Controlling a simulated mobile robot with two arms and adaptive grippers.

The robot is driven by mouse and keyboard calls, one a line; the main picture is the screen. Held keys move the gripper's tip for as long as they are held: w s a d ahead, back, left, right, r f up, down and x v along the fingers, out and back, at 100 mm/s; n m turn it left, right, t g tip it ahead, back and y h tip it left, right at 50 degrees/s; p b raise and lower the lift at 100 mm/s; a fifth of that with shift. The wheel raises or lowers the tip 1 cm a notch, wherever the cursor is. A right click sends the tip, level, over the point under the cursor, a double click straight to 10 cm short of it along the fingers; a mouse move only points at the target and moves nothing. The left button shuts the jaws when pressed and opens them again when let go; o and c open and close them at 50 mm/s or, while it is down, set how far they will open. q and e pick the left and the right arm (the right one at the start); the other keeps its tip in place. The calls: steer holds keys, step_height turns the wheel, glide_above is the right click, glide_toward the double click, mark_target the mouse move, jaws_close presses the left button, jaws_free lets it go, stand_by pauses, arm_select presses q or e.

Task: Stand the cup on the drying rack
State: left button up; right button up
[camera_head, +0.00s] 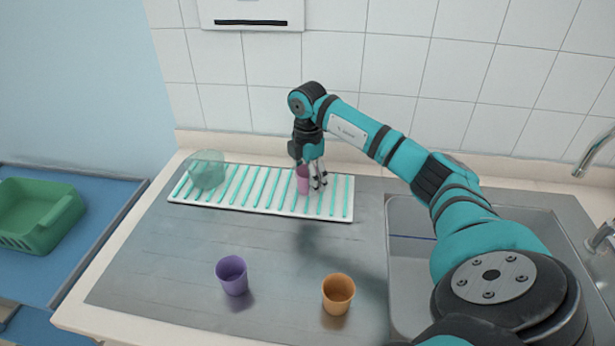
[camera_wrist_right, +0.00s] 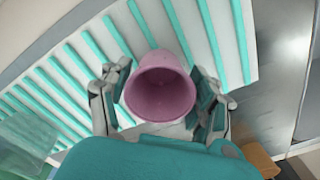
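A pink cup (camera_head: 303,186) is upright at the white drying rack (camera_head: 180,199) with teal bars, right of its middle; its base appears to rest on the bars. In the right wrist view the cup's open mouth (camera_wrist_right: 160,97) faces the camera, with the rack (camera_wrist_right: 75,55) behind it. My right gripper (camera_head: 313,180) is low over the rack at the cup. In the wrist view its two fingers (camera_wrist_right: 161,72) stand on either side of the cup, spread, with narrow gaps that look clear of its wall. My left gripper is out of view.
A translucent greenish container (camera_head: 206,170) sits on the rack's left end. A purple cup (camera_head: 232,275) and an orange cup (camera_head: 338,293) stand on the front counter. A sink (camera_head: 410,265) lies to the right; a green basket (camera_head: 38,215) is at far left.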

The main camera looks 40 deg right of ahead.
steer(key=shift+o, duration=1.2)
steer(key=shift+r, duration=0.5)
step_height(320, 180, up, 11)
steer(key=shift+r+b, duration=0.2)
steer(key=shift+b, duration=0.15)
